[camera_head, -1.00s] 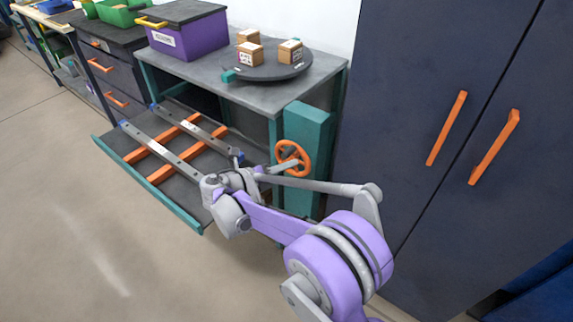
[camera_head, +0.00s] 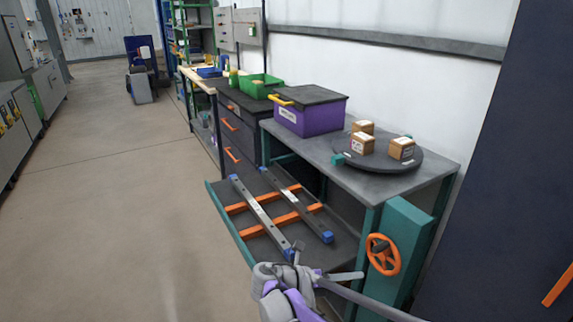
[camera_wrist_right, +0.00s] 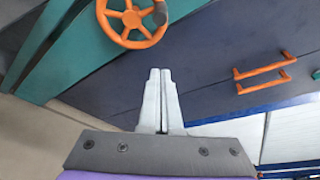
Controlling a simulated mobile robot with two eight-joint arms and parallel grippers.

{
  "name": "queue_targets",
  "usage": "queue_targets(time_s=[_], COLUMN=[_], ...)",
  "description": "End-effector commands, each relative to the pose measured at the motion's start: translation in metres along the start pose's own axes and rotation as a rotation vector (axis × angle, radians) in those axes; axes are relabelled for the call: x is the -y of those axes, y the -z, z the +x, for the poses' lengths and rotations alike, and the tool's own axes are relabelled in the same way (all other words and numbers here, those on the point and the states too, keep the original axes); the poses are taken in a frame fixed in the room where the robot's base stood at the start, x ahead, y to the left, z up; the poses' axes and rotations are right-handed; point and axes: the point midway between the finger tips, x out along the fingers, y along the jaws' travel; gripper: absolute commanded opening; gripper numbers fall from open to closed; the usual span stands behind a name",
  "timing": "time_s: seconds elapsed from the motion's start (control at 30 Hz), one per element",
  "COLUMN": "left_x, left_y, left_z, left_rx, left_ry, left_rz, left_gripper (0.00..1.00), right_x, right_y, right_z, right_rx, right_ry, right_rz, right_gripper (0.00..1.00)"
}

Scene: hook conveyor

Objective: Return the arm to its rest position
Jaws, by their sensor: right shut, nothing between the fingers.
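My right gripper (camera_head: 356,275) is low in the head view, beside the front of the workbench. Its pale fingers point right, a little below and left of the orange handwheel (camera_head: 383,254). In the right wrist view, the two fingers (camera_wrist_right: 160,72) are pressed together with nothing between them. The handwheel (camera_wrist_right: 133,20) is ahead and to the left there, apart from the fingertips. My left gripper is not in view.
The bench (camera_head: 437,176) carries a dark turntable (camera_head: 375,164) with small boxes and a purple crate (camera_head: 310,119). A low rack with rails (camera_head: 262,213) extends in front. A dark cabinet (camera_head: 497,190) stands right. Open floor (camera_head: 120,220) lies left.

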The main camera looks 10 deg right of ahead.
Motion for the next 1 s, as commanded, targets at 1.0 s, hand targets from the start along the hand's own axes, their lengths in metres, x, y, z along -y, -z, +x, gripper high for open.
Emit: queue_targets(time_s=[1.0], left_x=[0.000], left_y=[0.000], left_z=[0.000], left_rx=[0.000], left_ry=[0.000], left_rz=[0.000], left_gripper=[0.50], right_x=[0.067], right_y=[0.271], right_z=[-0.057], right_rx=[-1.744], right_ry=[0.144], right_rz=[2.284], right_gripper=[0.00])
